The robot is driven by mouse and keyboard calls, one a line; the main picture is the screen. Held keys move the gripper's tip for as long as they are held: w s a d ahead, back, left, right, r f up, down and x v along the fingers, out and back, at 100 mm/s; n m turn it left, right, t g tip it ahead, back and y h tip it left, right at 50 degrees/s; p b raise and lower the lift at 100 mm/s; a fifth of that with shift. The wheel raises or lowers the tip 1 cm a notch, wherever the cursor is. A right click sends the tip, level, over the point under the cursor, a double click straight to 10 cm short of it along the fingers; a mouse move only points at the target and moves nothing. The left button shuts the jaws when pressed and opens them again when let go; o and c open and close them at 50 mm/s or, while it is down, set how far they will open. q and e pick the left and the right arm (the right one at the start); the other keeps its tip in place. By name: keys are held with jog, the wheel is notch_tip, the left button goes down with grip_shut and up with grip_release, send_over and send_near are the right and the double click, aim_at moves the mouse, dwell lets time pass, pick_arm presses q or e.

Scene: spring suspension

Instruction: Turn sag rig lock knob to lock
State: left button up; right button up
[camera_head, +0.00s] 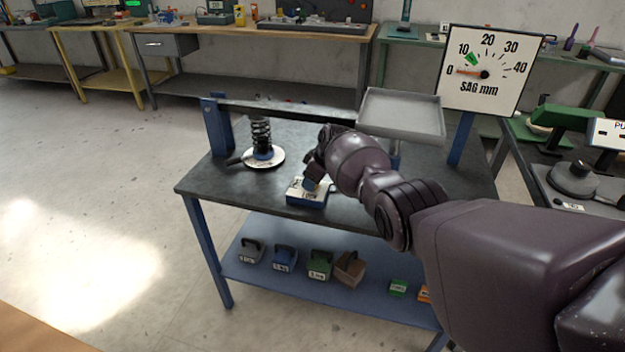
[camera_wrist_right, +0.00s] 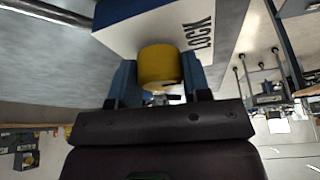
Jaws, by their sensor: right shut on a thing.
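The lock box (camera_head: 300,199), blue with a white top, sits on the dark top of the sag rig table (camera_head: 225,185). In the right wrist view the yellow lock knob (camera_wrist_right: 160,64) stands out from the box's white face (camera_wrist_right: 160,28), with the word LOCK printed beside it. My right gripper (camera_head: 312,181) is down at the box, its blue fingers on both sides of the knob, shut on it. The gripper and wrist hide the knob in the head view. I cannot tell which way the knob is turned. My left gripper is not in view.
A coil spring (camera_head: 261,132) stands on a white disc left of the box. A beam (camera_head: 285,112) and grey tray (camera_head: 402,114) are above the table. The SAG mm dial (camera_head: 488,92) points near 0. Several weights, including a blue one (camera_head: 284,258), sit on the lower shelf.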

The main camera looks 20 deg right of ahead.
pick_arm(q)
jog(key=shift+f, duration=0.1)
pick_arm(e)
jog(key=shift+f, duration=0.1)
jog(key=o, duration=0.9)
pick_arm(q)
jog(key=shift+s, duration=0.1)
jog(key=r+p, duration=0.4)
jog(key=p, duration=0.1)
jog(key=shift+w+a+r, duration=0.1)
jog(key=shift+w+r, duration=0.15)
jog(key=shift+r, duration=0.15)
pick_arm(e)
notch_tip(320, 180, up, 20)
jog(key=shift+r, duration=0.1)
